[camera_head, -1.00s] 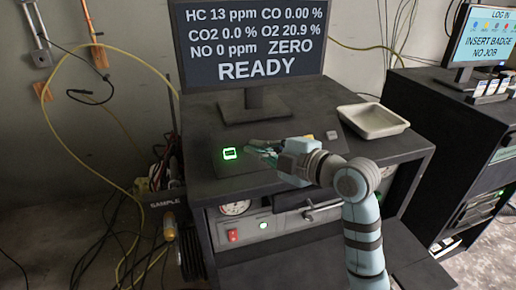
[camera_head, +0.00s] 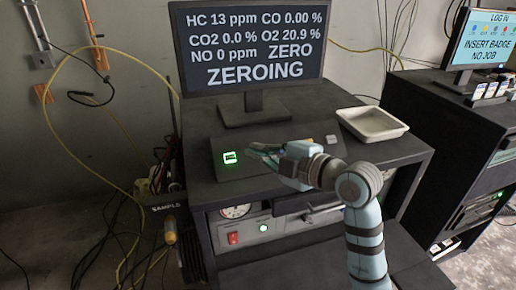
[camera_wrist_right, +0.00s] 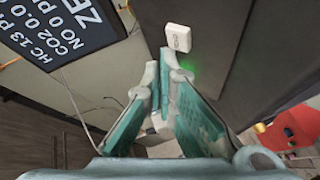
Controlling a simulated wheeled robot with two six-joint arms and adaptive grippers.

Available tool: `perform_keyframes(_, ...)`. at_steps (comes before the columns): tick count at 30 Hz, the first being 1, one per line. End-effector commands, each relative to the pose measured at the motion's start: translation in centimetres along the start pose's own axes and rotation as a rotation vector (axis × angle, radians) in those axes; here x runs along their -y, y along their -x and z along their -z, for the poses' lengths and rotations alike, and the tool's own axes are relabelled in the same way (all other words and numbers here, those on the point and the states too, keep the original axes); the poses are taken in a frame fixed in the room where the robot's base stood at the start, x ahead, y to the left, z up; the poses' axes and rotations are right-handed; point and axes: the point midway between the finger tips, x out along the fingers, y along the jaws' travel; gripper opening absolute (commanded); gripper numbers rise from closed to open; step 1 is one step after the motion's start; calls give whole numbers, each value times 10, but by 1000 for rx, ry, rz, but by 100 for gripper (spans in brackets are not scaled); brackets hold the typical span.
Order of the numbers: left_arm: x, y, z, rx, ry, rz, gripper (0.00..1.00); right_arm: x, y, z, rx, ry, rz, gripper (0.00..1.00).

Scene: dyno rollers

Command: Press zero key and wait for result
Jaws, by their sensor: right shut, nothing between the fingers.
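The lit key (camera_head: 230,157) glows green around its edge on the sloped dark panel (camera_head: 290,133). In the right wrist view a pale key (camera_wrist_right: 178,38) with small dark marks lies just beyond the fingertips, with green glow beside it. My right gripper (camera_head: 254,149) is shut and empty, its tips just right of the lit key; I cannot tell their height above the panel. It also shows in the right wrist view (camera_wrist_right: 165,58). The monitor (camera_head: 252,45) reads "ZEROING", HC 13 ppm, O2 20.9 %, NO 0 ppm. My left gripper is out of view.
A white tray (camera_head: 373,122) stands right of the panel on the dark cabinet (camera_head: 395,153). A small pale key (camera_head: 331,139) sits at the panel's right end. A second monitor (camera_head: 484,38) reads "INSERT BADGE NO JOB". Cables hang at the left.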

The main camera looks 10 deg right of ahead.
Motion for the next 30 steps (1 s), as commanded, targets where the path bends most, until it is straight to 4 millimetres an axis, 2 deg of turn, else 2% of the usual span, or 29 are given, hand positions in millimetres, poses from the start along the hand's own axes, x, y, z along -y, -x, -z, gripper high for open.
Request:
perform_keyframes(11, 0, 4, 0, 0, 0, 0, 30, -2, 3, 2, 0, 0, 0, 0)
perform_keyframes(24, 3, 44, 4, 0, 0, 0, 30, -27, 32, 24, 0, 1, 1, 0)
perform_keyframes(30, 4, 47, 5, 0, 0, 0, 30, -27, 37, 27, -1, 0, 0, 0)
